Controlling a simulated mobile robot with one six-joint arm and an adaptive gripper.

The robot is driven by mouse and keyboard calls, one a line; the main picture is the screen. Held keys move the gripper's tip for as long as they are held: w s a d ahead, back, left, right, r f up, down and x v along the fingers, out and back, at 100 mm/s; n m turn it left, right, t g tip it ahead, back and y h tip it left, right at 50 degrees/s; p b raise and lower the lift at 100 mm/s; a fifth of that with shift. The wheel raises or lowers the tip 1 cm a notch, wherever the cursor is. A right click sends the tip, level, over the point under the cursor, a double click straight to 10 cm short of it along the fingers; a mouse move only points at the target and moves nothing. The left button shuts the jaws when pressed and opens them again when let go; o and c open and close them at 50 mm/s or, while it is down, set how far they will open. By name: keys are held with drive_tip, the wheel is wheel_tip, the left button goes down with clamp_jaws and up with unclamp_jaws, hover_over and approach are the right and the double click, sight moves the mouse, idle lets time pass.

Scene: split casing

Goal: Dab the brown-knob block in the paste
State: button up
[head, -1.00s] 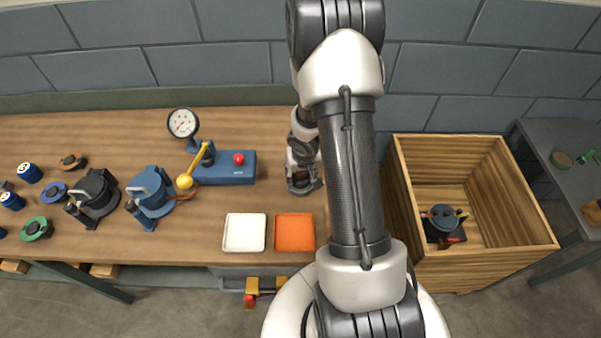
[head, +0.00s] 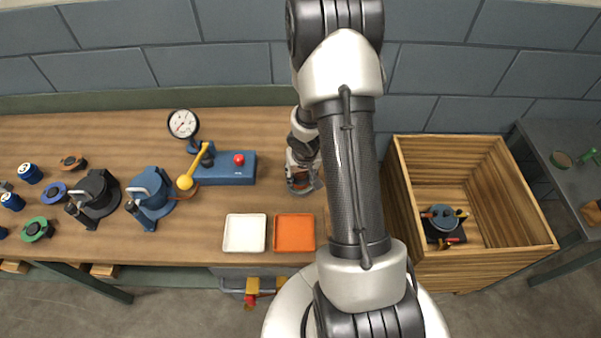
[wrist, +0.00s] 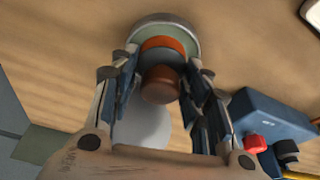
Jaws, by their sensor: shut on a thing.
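My gripper (wrist: 160,75) is shut on the brown-knob block, with its fingers on either side of the brown knob (wrist: 161,86). An orange-brown round part (wrist: 163,44) shows beyond the knob. A round dish with a grey-green rim (wrist: 192,32) lies behind that part, perhaps the paste dish. I cannot tell whether the block touches what is in it. In the head view my gripper (head: 300,182) points down over the right part of the wooden bench, partly beside my arm, and the dish is not clear there.
A pale disc (wrist: 142,124) lies below the knob in the wrist view. The blue gauge fixture (head: 228,168) with a red button stands left of my gripper. White (head: 244,233) and orange (head: 294,233) trays lie in front. A wooden crate (head: 480,150) stands at right.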

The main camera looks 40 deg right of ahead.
drive_tip(key=shift+w+r+p, duration=0.1)
drive_tip(key=shift+r+p, duration=3.15)
drive_tip(key=shift+r, duration=0.2)
drive_tip(key=shift+f, duration=0.1)
wheel_tip(320, 180, down, 7)
drive_tip(key=b, duration=0.7)
drive_tip(key=shift+r, duration=0.2)
